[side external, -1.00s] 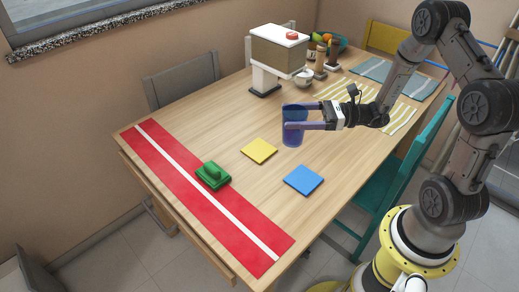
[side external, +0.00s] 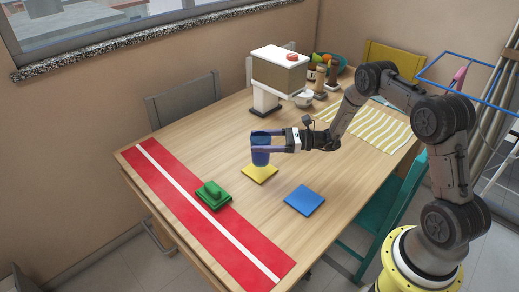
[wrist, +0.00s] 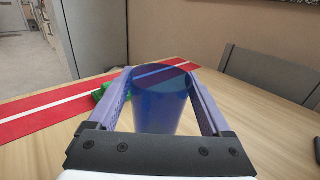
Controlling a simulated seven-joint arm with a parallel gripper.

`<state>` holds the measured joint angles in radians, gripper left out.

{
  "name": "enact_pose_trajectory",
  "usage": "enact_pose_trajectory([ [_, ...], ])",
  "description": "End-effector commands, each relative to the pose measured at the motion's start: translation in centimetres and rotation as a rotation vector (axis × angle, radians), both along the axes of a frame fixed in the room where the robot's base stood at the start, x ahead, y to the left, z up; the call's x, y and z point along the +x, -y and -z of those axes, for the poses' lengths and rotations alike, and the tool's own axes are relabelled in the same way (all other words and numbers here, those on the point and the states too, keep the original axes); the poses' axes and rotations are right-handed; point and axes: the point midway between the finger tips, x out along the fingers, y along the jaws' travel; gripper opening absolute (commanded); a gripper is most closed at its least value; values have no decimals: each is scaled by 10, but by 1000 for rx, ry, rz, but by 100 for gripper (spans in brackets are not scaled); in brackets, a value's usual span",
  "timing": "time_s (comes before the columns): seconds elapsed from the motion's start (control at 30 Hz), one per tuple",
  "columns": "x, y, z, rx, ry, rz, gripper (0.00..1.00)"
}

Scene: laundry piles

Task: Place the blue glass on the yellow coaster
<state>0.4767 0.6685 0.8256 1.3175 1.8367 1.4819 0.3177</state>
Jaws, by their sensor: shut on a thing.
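The blue glass (side external: 261,156) is upright between the fingers of my gripper (side external: 262,142). In the side view its lower end overlaps the yellow coaster (side external: 258,174); I cannot tell whether it touches the coaster or is just above it. In the wrist view the translucent blue glass (wrist: 160,102) fills the space between the two purple fingers of my gripper (wrist: 160,88). The coaster is hidden in the wrist view. My gripper is shut on the glass and reaches in from the right.
A blue coaster (side external: 304,200) lies to the right and nearer. A dispenser-like appliance (side external: 280,75), a bowl (side external: 303,99) and bottles stand behind. The wooden table around the yellow coaster is clear.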

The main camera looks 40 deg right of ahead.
Motion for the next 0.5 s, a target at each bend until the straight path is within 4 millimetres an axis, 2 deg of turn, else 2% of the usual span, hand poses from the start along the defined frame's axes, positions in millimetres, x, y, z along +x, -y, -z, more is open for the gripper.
enact_pose_trajectory([
  [0.1, 6, 0, 11, 1, -1, -1, 16],
  [0.3, 5, 0, 34, 1, 1, -1, 16],
  [0.5, 5, 0, 36, -1, 2, 0, 16],
])
